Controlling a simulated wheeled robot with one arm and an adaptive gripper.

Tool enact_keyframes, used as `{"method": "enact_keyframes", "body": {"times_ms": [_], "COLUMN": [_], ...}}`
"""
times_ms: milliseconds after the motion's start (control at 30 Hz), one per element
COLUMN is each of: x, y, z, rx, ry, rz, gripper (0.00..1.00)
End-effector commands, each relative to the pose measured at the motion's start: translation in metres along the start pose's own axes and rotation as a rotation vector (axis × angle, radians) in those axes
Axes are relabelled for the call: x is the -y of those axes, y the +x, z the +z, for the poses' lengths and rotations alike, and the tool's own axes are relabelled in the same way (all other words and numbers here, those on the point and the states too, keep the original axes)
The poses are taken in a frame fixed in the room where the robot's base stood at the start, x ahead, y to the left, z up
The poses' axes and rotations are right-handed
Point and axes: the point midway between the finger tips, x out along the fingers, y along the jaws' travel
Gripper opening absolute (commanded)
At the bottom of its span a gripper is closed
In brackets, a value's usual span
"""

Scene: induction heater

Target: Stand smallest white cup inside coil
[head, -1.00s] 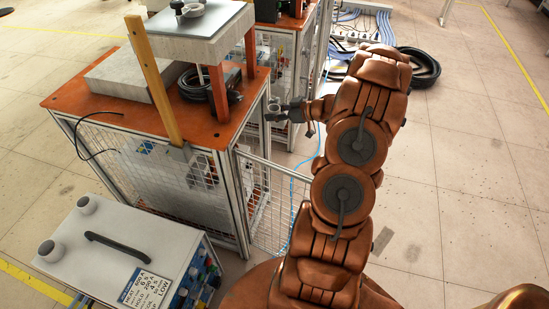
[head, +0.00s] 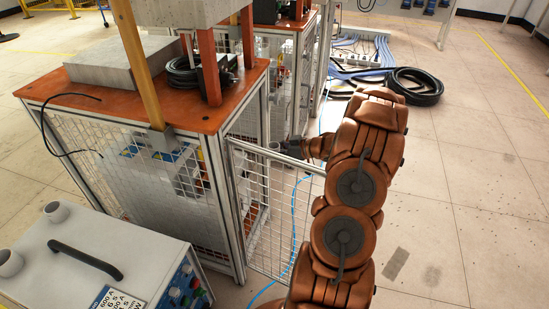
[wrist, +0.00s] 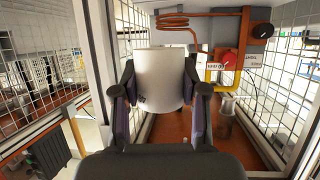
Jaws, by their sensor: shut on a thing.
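My gripper (wrist: 160,98) is shut on a white cup (wrist: 162,78), with one finger on each side of it. The cup looks upright. The copper coil (wrist: 172,20) shows beyond and above the cup in the wrist view, inside a mesh-sided enclosure, and the cup is apart from it. In the head view my gripper (head: 291,147) is beside the cart, near the top of the mesh gate, and the cup (head: 275,147) shows small at its tip. I cannot compare its size with other white cups here.
Mesh walls flank both sides. The mesh gate (head: 275,205) stands close to my arm. A grey block (head: 120,63) lies on the orange cart top.

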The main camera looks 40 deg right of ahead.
Motion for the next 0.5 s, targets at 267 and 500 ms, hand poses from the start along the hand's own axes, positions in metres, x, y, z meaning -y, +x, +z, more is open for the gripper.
{"method": "enact_keyframes", "body": {"times_ms": [267, 500], "x": [0.002, 0.004], "y": [0.011, 0.029], "z": [-0.002, -0.009], "rx": [0.000, 0.000], "ry": [-0.002, -0.002], "rz": [-0.001, 0.001], "gripper": [0.00, 0.00]}}
